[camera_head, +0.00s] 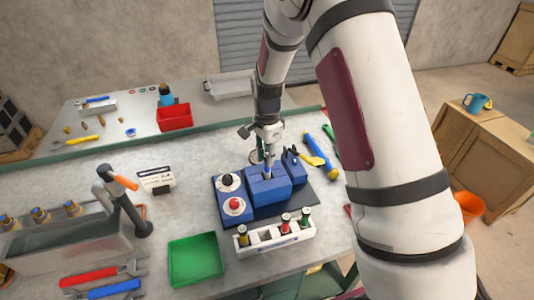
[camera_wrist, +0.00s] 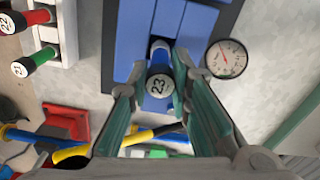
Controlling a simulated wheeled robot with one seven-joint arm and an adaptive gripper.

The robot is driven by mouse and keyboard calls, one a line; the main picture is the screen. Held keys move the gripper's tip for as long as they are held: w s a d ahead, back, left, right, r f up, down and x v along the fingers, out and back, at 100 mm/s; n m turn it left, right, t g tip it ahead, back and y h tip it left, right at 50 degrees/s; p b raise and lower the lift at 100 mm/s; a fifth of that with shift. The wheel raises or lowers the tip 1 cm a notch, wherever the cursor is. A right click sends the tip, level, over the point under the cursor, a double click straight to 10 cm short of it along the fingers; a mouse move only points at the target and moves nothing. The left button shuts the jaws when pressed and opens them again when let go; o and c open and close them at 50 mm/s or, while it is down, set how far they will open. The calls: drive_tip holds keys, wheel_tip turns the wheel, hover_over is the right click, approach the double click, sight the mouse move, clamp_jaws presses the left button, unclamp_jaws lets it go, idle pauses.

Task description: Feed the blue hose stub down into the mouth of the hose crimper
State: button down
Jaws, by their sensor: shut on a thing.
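The hose crimper (camera_head: 262,192) is a blue machine on a dark mat, with a control box bearing a black knob and a red button. My gripper (camera_head: 267,155) points down over its middle block. It is shut on the blue hose stub (camera_head: 267,170), which stands roughly upright. In the wrist view the stub's end cap, marked 23, shows between my fingers (camera_wrist: 158,88), and the blue crimper (camera_wrist: 132,40) lies beyond it. The mouth is hidden behind the stub and fingers, so I cannot tell whether the stub's lower end is inside.
A white rack (camera_head: 290,241) with other capped stubs stands in front of the crimper, beside a green tray (camera_head: 196,260). A round gauge (camera_wrist: 226,58) lies close by the crimper. A blue-and-yellow tool (camera_head: 320,157) lies to its right. A jointed stand (camera_head: 128,197) is at left.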

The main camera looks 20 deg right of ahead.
drive_tip(key=shift+f, duration=0.35)
drive_tip(key=shift+f, duration=0.15)
drive_tip(key=shift+f, duration=0.6)
drive_tip(key=c, duration=1.4)
unclamp_jaws()
drive_tip(key=shift+r, duration=3)
